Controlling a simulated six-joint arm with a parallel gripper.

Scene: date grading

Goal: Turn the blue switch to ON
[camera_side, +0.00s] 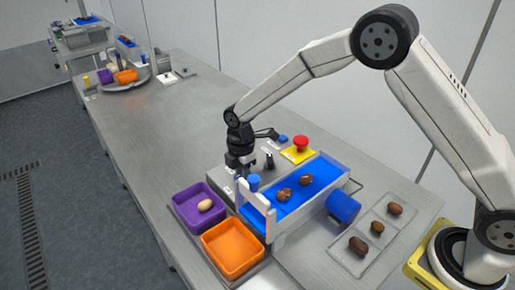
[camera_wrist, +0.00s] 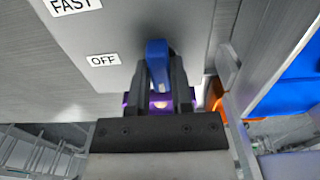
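The blue switch (camera_wrist: 157,50) is a lever on a grey control panel (camera_wrist: 120,35), with an OFF label (camera_wrist: 103,60) to its left in the wrist view. My gripper (camera_wrist: 160,75) has one dark finger on each side of the lever, close against it, and looks shut on it. The ON label is not visible.
A blue conveyor (camera_side: 310,185) carrying dates runs beside the panel. A red emergency button (camera_side: 300,144) and a black knob (camera_side: 270,160) stand nearby. Purple (camera_side: 182,198) and orange (camera_side: 232,248) bins lie in front. A clear tray (camera_side: 345,262) of dates is at right.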

